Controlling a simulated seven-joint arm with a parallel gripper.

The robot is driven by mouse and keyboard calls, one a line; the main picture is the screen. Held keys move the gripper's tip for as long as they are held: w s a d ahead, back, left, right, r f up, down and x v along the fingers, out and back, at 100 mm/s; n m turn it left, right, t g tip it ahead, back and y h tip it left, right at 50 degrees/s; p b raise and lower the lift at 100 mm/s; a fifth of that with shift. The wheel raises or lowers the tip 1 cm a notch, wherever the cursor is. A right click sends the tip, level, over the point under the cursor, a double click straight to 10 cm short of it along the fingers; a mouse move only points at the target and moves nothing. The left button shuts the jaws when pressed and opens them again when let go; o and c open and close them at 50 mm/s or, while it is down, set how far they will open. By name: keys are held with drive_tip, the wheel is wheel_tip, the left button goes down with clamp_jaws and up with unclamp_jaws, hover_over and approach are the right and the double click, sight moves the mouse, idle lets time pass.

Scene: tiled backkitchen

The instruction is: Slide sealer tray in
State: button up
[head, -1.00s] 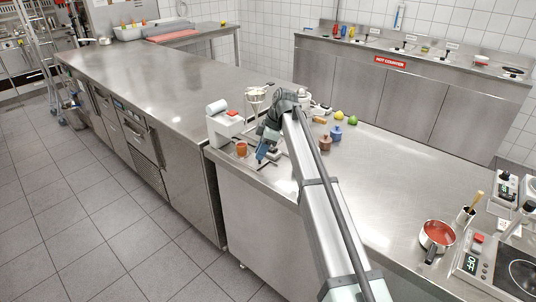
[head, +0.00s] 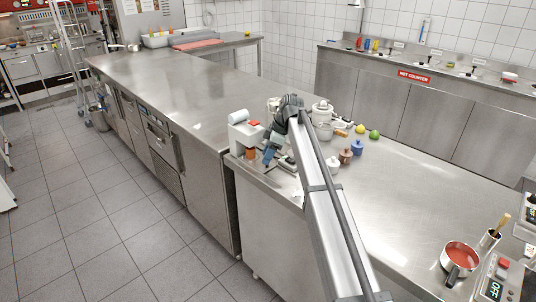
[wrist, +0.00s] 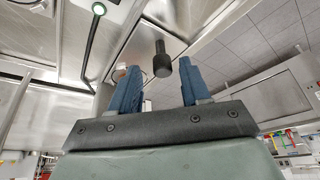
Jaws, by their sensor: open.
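The white sealer (head: 243,134), with a red part on top and a pale roll, stands near the counter's left edge in the head view. My gripper (head: 268,157) is just right of it, low over the counter, its blue fingers pointing down. In the wrist view my gripper (wrist: 157,88) is open, with nothing clamped. A black cylindrical knob (wrist: 161,60) shows beyond and between the fingertips; I cannot tell how near it is or whether it belongs to the tray. The sealer tray is not clearly visible in the head view, where my arm covers part of this area.
An orange cup (head: 251,154) stands at the sealer's front, close left of my fingers. Brown (head: 345,156) and blue (head: 357,147) pots and a white canister (head: 322,113) stand right of my arm. A red-filled pan (head: 460,258) is at lower right. The right-hand counter has clear room.

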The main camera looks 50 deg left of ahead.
drive_tip(key=v, duration=1.4)
idle(0.4)
